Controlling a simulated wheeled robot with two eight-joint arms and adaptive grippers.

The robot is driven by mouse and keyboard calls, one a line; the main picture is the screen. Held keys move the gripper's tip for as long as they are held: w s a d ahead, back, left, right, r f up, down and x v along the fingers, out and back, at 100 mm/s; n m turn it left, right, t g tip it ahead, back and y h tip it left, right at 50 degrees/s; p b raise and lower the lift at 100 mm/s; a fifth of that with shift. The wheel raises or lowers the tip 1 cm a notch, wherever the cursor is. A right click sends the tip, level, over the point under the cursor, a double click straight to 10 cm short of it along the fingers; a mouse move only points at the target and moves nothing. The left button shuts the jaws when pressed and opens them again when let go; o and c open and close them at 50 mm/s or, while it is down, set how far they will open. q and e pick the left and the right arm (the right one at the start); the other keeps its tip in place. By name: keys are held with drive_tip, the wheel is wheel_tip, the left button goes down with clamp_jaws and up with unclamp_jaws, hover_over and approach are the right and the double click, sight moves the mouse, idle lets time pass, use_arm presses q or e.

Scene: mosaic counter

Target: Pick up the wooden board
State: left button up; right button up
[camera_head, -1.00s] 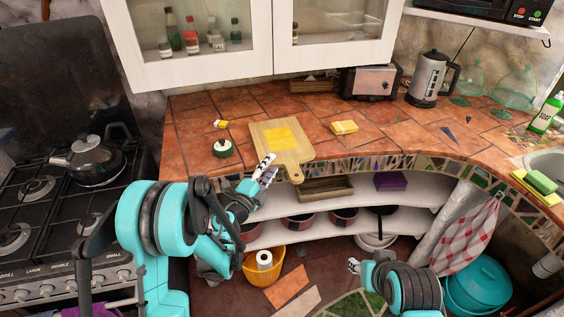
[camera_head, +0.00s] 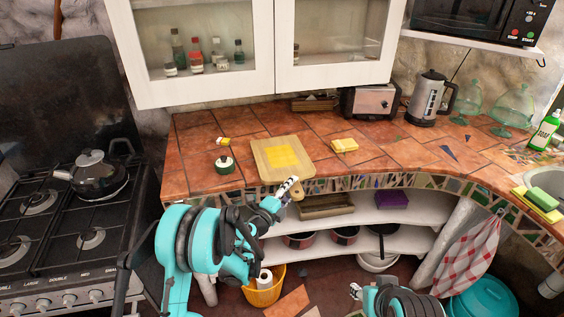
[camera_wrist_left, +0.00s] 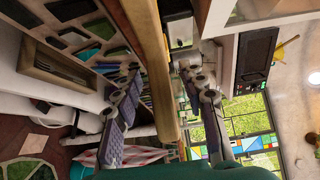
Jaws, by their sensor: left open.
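The wooden board (camera_head: 267,147) lies flat on the tiled counter near its front edge, with a yellow square patch on its face. Its handle points toward me over the edge. My left gripper (camera_head: 288,188) is at the handle, from the front left, and partly covers it. In the left wrist view the board's wooden edge (camera_wrist_left: 154,62) runs between the two spread fingers of my left gripper (camera_wrist_left: 160,105). Gaps show on both sides of the wood. My right gripper (camera_head: 355,290) is low at the bottom, away from the board; its jaws are too small to judge.
A small dark green pot (camera_head: 225,164) and a yellow-and-white item (camera_head: 223,141) stand left of the board. A yellow sponge-like block (camera_head: 344,145) lies to its right. Open shelves (camera_head: 395,240) with pans are below the counter. The stove (camera_head: 60,240) is at left.

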use_arm(q)
clamp_jaws()
drive_tip(key=shift+r, duration=0.15)
